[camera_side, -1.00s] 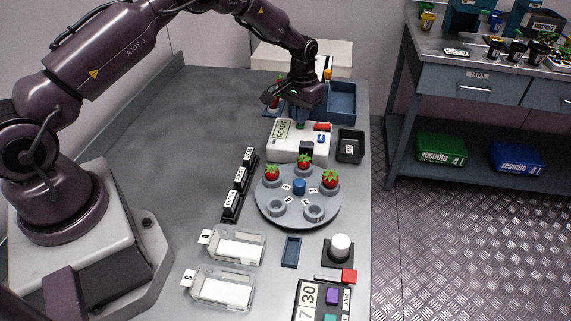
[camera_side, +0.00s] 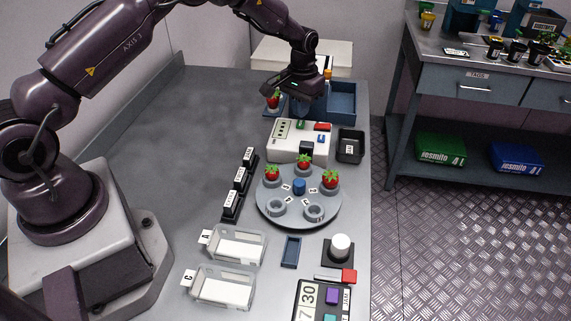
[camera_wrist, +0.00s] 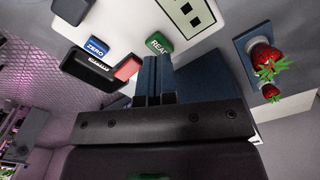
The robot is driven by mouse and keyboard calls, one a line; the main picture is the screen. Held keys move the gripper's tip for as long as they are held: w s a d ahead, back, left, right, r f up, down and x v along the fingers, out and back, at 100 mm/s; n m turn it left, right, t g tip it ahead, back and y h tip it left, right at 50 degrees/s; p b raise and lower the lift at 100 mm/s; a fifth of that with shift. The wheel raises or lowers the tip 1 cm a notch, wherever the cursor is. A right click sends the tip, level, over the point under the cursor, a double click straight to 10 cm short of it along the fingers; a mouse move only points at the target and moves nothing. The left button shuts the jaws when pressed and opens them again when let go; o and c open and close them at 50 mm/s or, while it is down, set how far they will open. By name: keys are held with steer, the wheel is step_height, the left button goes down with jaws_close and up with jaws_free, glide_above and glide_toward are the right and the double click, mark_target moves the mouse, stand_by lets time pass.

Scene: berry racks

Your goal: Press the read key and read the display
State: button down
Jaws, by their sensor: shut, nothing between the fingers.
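The white reader (camera_side: 290,150) stands near the back of the bench. Its display (camera_side: 284,130) shows a row of dark block-like marks too small to read; the display (camera_wrist: 190,10) is cut by the top edge in the wrist view. The green READ key (camera_wrist: 158,43) shows beside the display, and the key also shows in the side view (camera_side: 301,125). My gripper (camera_side: 300,112) is shut and empty, just above and behind the reader. In the wrist view its fingertips (camera_wrist: 156,66) appear beside the READ key; contact cannot be told.
A blue ZERO key (camera_wrist: 96,47) and a red key (camera_wrist: 128,68) sit near READ. Blue bins (camera_side: 342,100) stand behind the reader, a black tray (camera_side: 350,146) to its right. A round carousel (camera_side: 298,208) with strawberries stands in front. The bench's left part is clear.

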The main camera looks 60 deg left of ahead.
steer(key=shift+r, duration=2.6)
steer(key=shift+s+d+f+g, duration=0.2)
steer(key=shift+s+f+g, duration=0.1)
steer(key=shift+s+f, duration=0.6)
steer(key=s+d+r+m+t, duration=0.1)
steer(key=s+d+r+t, duration=0.2)
steer(key=s+r, duration=0.8)
steer(key=s+d+r+m+t, duration=0.2)
steer(key=s+d+r, duration=0.4)
steer(key=s+r, duration=0.6)
steer(key=s+t, duration=0.1)
steer(key=s, duration=0.6)
steer(key=shift+d+r, duration=0.25)
steer(key=shift+d, duration=0.15)
